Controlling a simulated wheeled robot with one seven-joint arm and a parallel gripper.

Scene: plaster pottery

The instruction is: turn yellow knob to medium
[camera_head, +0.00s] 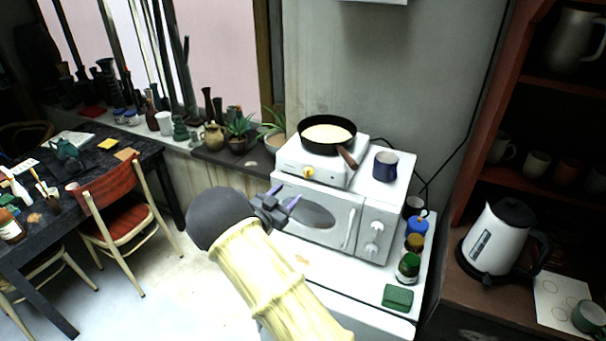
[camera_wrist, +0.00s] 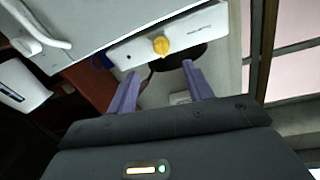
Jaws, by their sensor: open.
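The yellow knob (camera_head: 308,172) is on the front face of the small white hot plate (camera_head: 328,176), which stands on top of a white microwave (camera_head: 340,222). In the wrist view the knob (camera_wrist: 160,45) shows ahead of and between my fingertips, apart from them. My gripper (camera_head: 283,204) is open and empty, in front of the microwave and below and left of the knob. In the wrist view my gripper's two purple fingers (camera_wrist: 161,78) are spread apart. A black frying pan (camera_head: 301,126) with yellowish contents sits on the hot plate. The knob's exact angle is too small to tell.
A blue-purple mug (camera_head: 385,166) stands on the microwave, right of the hot plate. The pan's brown handle (camera_head: 347,157) juts out above the hot plate's front right. Jars (camera_head: 409,268) stand right of the microwave. Potted plants (camera_head: 238,133) are on the ledge at left.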

